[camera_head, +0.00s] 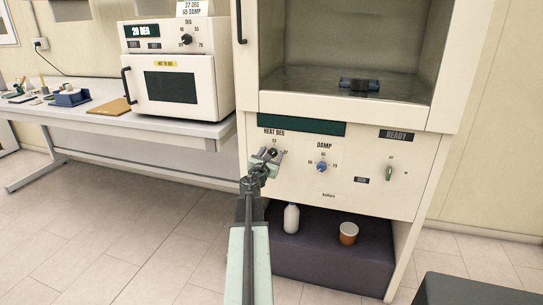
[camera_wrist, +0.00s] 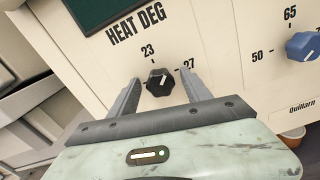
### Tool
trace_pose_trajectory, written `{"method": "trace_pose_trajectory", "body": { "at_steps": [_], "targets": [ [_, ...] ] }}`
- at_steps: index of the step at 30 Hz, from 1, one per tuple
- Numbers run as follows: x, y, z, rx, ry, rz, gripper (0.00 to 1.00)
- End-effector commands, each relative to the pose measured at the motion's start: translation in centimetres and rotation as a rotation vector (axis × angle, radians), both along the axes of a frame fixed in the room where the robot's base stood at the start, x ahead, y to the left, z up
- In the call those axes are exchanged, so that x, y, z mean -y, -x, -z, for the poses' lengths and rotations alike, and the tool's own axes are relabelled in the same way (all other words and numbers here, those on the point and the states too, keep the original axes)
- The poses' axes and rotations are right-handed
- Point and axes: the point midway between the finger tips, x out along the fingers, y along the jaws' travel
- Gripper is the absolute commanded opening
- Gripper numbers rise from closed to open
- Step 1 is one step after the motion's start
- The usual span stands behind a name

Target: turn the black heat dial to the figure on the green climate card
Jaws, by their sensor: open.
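The black heat dial (camera_wrist: 159,84) is on the cream panel under "HEAT DEG", with 23 above it and 27 to its upper right. Its pale pointer mark appears to point up and right, between those figures, but I cannot tell exactly. My gripper (camera_wrist: 161,78) is open, with one finger on each side of the dial; contact is not visible. In the head view my gripper (camera_head: 267,157) is at the dial and partly covers it. A pale card (camera_head: 192,8) on the small oven at the back left reads 27 DEG, 65 DAMP; green is not clear on it.
A white bottle (camera_head: 291,218) and an orange-brown cup (camera_head: 348,233) stand on the dark ledge below. The small oven (camera_head: 172,85) stands on the left bench.

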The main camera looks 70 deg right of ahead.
Motion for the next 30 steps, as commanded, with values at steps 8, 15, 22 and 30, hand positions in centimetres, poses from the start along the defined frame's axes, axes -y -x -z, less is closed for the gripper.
{"method": "trace_pose_trajectory", "body": {
  "at_steps": [8,15,22,30],
  "targets": [
    [-0.04,-0.02,0.00,0.000,0.000,0.000,0.00],
    [-0.05,-0.05,0.00,0.021,-0.001,-0.001,0.00],
    [-0.05,-0.05,0.02,0.131,-0.008,-0.001,0.00],
    [-0.06,-0.05,0.03,0.352,-0.021,-0.001,0.00]
  ]
}}
